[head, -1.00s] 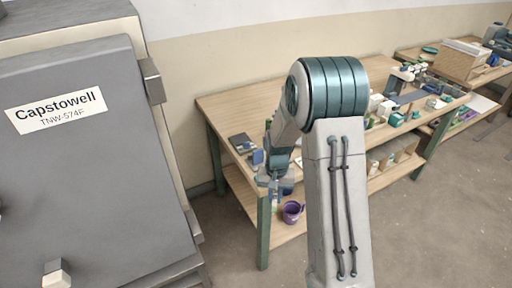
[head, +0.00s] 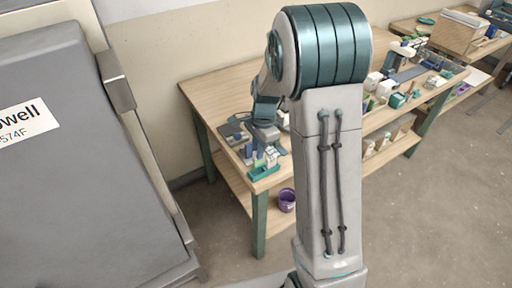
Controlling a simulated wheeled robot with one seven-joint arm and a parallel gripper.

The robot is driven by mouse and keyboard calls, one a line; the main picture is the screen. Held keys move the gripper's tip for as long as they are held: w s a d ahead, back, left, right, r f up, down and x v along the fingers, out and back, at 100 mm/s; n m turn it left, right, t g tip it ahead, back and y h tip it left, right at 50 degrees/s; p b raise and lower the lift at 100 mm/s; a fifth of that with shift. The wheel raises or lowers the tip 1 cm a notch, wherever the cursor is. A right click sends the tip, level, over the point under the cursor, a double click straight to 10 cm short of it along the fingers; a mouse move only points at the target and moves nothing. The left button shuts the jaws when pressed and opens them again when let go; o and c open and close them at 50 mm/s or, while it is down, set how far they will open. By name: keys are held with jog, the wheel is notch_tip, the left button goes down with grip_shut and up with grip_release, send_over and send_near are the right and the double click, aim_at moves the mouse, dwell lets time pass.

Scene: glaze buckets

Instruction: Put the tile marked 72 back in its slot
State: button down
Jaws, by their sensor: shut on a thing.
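My gripper (head: 262,150) is at the near left end of the wooden workbench (head: 215,92), low over a group of small items. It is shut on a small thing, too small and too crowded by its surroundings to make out. Just below it are a teal tray or base (head: 264,172) and white and green pieces (head: 271,157). A blue piece (head: 246,152) stands just left of it. No number 72 can be read on anything, so I cannot tell the tile or its slot apart.
A grey cabinet (head: 75,170) with a label fills the left side. A purple bucket (head: 287,200) stands on the bench's lower shelf. Many small items crowd the bench to the right, some behind my arm. The bench's back left is clear, and so is the floor (head: 440,220) at right.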

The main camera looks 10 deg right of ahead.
aim_at(257, 165)
jog(key=shift+f+b, duration=1.7)
jog(key=shift+f, duration=1.05)
jog(key=shift+a+f, duration=0.15)
jog(key=shift+f, duration=0.1)
jog(key=c, duration=1.3)
grip_release()
jog(key=shift+c, duration=0.2)
jog(key=shift+r, duration=0.1)
notch_tip(257, 165, up, 7)
jog(key=p, duration=0.5)
